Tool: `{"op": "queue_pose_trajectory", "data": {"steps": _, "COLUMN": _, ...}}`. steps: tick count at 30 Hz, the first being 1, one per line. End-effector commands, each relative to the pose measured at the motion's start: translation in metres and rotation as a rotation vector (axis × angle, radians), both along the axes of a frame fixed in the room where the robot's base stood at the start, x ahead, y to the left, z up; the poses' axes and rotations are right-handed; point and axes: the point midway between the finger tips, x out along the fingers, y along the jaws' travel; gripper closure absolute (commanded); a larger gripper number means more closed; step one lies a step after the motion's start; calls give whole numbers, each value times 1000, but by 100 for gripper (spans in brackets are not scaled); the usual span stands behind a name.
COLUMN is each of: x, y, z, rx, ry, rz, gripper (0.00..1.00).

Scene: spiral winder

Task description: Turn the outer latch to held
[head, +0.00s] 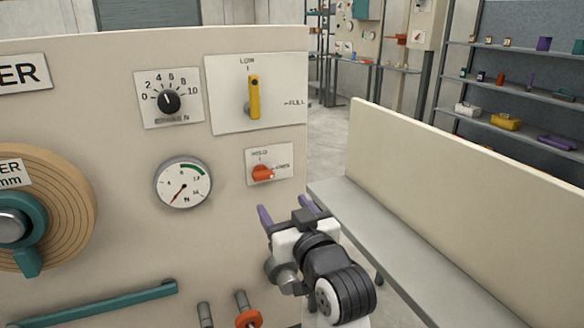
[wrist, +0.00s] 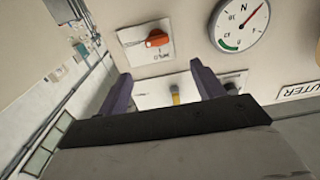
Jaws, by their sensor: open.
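The outer latch looks to be the small orange knob (head: 262,173) on a white plate marked HOLD at the top and apparently FREE at the right. It also shows in the wrist view (wrist: 158,39), upside down. The knob's pale tip points to the right in the head view, toward the FREE mark. My gripper (head: 287,208), with two purple fingers, is open and empty, below and to the right of the knob and apart from it. In the wrist view my gripper (wrist: 158,72) has the knob beyond its fingertips.
A yellow lever (head: 254,97) stands upright on a plate above the latch. A black brake dial (head: 168,101) and a round gauge (head: 183,183) are to the left. A low cream wall (head: 450,185) and grey ledge (head: 400,245) run along the right.

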Motion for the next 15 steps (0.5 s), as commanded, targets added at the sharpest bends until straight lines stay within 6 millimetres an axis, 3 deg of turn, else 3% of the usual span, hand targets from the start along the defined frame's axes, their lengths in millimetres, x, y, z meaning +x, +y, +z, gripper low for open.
{"op": "queue_pose_trajectory", "data": {"steps": 5, "x": 10, "y": -2, "z": -2, "rx": -1, "ry": 17, "rz": -5, "gripper": 33}}
{"op": "queue_pose_trajectory", "data": {"steps": 15, "x": 75, "y": 20, "z": 0, "rx": -1, "ry": 17, "rz": -5, "gripper": 33}}
